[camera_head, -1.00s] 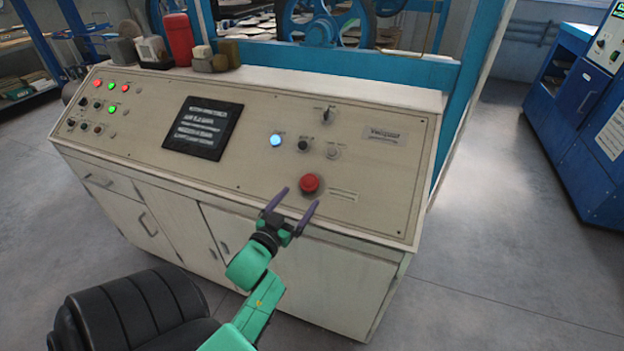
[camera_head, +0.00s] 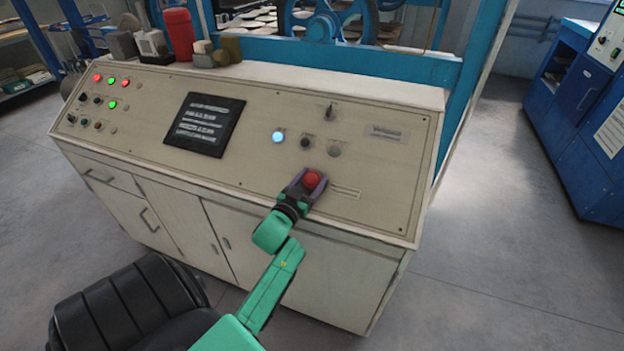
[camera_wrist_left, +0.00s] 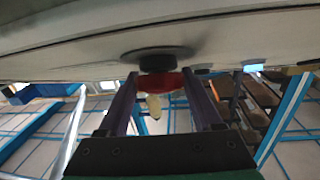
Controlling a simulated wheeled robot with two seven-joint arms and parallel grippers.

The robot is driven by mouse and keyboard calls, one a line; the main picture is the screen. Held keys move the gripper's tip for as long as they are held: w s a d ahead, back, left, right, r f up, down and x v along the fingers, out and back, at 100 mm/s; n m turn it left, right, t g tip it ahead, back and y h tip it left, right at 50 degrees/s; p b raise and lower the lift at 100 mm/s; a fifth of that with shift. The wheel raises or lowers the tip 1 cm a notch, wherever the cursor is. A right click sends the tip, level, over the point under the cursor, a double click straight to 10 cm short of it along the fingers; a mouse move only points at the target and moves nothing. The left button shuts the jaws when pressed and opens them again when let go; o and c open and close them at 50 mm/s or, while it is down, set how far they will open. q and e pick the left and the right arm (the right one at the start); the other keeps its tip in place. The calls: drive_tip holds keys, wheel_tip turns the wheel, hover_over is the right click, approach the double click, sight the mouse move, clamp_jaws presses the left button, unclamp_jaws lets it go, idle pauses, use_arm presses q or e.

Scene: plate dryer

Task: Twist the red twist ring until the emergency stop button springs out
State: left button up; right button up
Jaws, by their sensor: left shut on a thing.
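The red twist ring of the emergency stop button (camera_head: 312,178) is on the sloped beige control panel, right of its middle. My left gripper (camera_head: 309,182) reaches it from the front, with one purple finger on either side, shut on the ring. In the left wrist view, the red ring (camera_wrist_left: 165,82) sits between the two fingers, below a dark round base (camera_wrist_left: 153,57) on the panel. The fingers partly hide the ring's sides. I cannot tell whether the button is in or out. My right gripper is not in view.
A lit blue-white button (camera_head: 279,137), a black knob (camera_head: 305,143) and a grey knob (camera_head: 334,150) are behind the red button. A dark screen (camera_head: 204,125) is farther left. A red canister (camera_head: 178,35) stands on the console's back ledge. The floor to the right is clear.

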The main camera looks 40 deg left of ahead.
use_arm(q)
drive_tip(key=shift+h, duration=0.3)
drive_tip(key=shift+r+m+h+p, duration=0.15)
drive_tip(key=shift+m+h+p, duration=0.35)
drive_tip(key=shift+m, duration=0.3)
drive_tip(key=m+h+p, duration=0.1)
drive_tip(key=m+h, duration=0.1)
drive_tip(key=shift+m+h, duration=0.4)
drive_tip(key=m+h, duration=0.2)
drive_tip(key=shift+m+g+h, duration=0.3)
drive_tip(key=shift+m, duration=0.1)
drive_tip(key=shift+m+g+h, duration=0.6)
drive_tip(key=shift+m+h, duration=0.5)
drive_tip(key=shift+m, duration=0.3)
drive_tip(key=shift+f, duration=0.2)
drive_tip(key=o, duration=1.4)
drive_tip(key=shift+s, duration=0.1)
